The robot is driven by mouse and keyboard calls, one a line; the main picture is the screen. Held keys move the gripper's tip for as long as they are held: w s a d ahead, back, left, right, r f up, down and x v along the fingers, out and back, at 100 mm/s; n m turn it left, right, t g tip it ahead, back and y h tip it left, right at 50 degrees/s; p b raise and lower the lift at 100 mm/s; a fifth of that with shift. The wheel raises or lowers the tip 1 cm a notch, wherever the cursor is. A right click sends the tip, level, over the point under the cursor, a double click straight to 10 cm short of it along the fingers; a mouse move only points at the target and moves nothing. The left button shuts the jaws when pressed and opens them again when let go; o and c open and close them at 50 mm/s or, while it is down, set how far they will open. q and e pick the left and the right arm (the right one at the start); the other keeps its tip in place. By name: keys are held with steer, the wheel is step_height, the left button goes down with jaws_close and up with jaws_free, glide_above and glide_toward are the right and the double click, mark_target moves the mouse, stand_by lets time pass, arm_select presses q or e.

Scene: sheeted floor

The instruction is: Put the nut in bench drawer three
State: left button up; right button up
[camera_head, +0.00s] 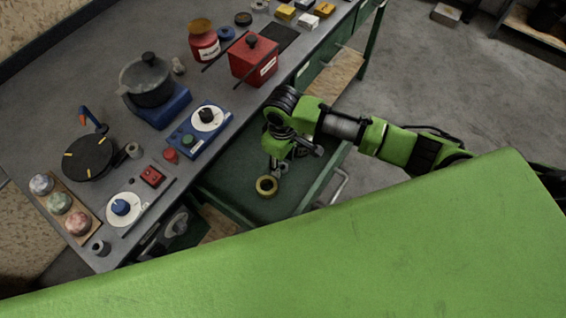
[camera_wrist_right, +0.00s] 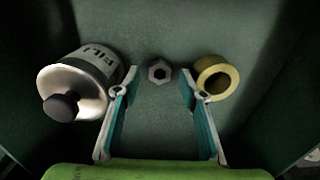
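The nut (camera_wrist_right: 159,70) is a small grey hexagonal ring lying on the green drawer floor in the right wrist view. It lies just beyond and between the spread fingertips of my right gripper (camera_wrist_right: 160,93), apart from both. That gripper is open and empty. In the head view my right gripper (camera_head: 279,168) reaches down into an open green drawer (camera_head: 232,178) under the bench top. I cannot make out the nut there. No drawer number is readable. My left gripper is not in view.
A yellow ring (camera_wrist_right: 217,78) lies right of the nut, by the right fingertip. Drawer walls surround the gripper. The bench top (camera_head: 230,95) holds a red box (camera_head: 253,62) and a blue dial unit (camera_head: 200,132).

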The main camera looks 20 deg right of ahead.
mark_target(283, 167)
step_height(283, 167, up, 11)
steer(key=shift+f, duration=0.2)
stand_by(0.5)
